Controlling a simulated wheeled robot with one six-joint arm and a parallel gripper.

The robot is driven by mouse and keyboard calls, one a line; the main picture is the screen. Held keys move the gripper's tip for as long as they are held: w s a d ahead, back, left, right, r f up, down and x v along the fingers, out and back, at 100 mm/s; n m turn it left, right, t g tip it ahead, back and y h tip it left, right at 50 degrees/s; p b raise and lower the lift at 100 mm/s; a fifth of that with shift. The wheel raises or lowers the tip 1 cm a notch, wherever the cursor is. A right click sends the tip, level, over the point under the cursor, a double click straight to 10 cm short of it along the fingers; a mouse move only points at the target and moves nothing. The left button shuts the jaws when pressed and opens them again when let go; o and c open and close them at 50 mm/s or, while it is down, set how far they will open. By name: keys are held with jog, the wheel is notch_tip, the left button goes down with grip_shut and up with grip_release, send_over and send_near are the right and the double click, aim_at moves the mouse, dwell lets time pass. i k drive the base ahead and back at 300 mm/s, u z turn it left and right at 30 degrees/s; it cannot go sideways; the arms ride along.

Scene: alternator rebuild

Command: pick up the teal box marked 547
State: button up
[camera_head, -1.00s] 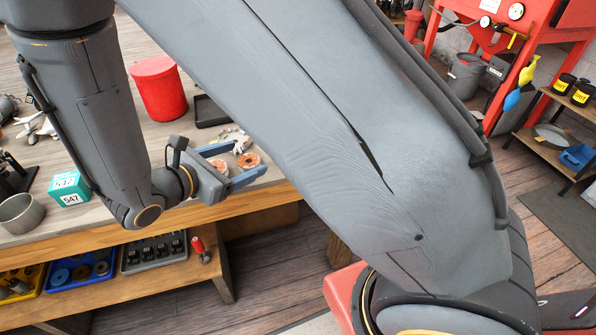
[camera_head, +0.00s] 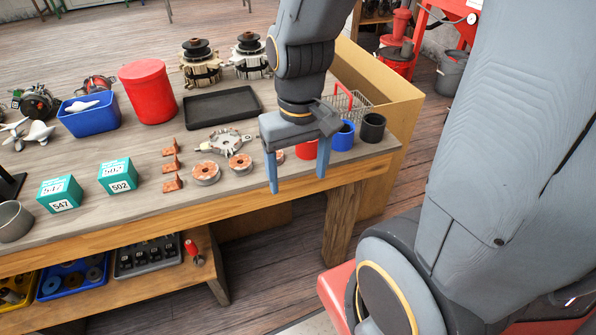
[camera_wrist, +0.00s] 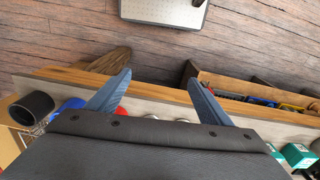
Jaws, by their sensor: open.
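The teal box marked 547 (camera_head: 60,195) stands on the workbench (camera_head: 150,205) near its front edge, at the left in the head view. A second teal box marked 502 (camera_head: 118,176) stands just to its right. My gripper (camera_head: 297,186) is open and empty, with its blue fingers pointing down over the bench's front edge, well to the right of both boxes. In the wrist view, my gripper's fingers (camera_wrist: 155,90) are spread apart with nothing between them. Teal boxes show at the lower right of the wrist view (camera_wrist: 298,155); their numbers cannot be read there.
A metal cup (camera_head: 14,221) stands left of the 547 box. Orange-brown pieces (camera_head: 172,166), copper rings (camera_head: 206,173), a black tray (camera_head: 222,107), a blue bin (camera_head: 90,115) and a red canister (camera_head: 149,92) lie around. Blue (camera_head: 343,136) and black (camera_head: 373,127) cups are near my gripper.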

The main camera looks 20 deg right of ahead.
aim_at(61, 194)
jog(key=u, duration=1.7)
jog(key=k, duration=0.55)
jog(key=u, duration=0.7)
jog(key=i, duration=0.8)
jog(key=z, duration=1.15)
jog(key=i, duration=0.7)
jog(key=z, duration=0.75)
